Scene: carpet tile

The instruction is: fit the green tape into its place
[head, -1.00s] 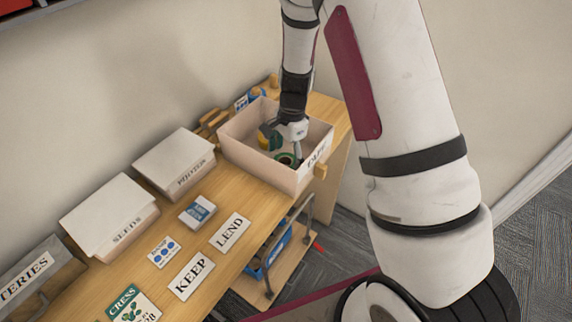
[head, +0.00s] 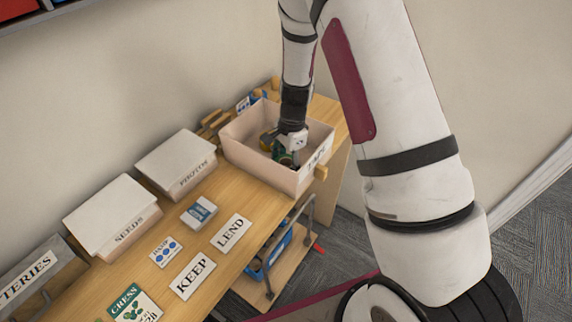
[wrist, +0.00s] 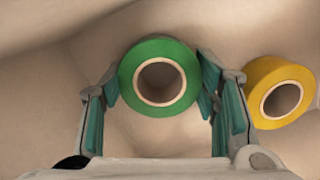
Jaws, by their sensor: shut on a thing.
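The green tape (wrist: 128,80) is a ring-shaped roll with a pale core. It sits between the fingers of my gripper (wrist: 160,88) in the wrist view, and the fingers are shut on it from both sides. In the head view my gripper (head: 288,152) is down inside the open box lettered TAPE (head: 245,160), and a little of the green tape shows below it. A yellow tape roll (wrist: 256,98) lies in the same box, to the right of my gripper in the wrist view. My gripper partly hides the box's inside in the head view.
On the wooden bench (head: 222,268) stand lidded boxes lettered PHOTOS (head: 176,157) and SEEDS (head: 112,208). Cards lettered LEND (head: 231,232) and KEEP (head: 192,276) lie in front. The wall is close behind. A cart with a blue item (head: 270,253) stands below the bench.

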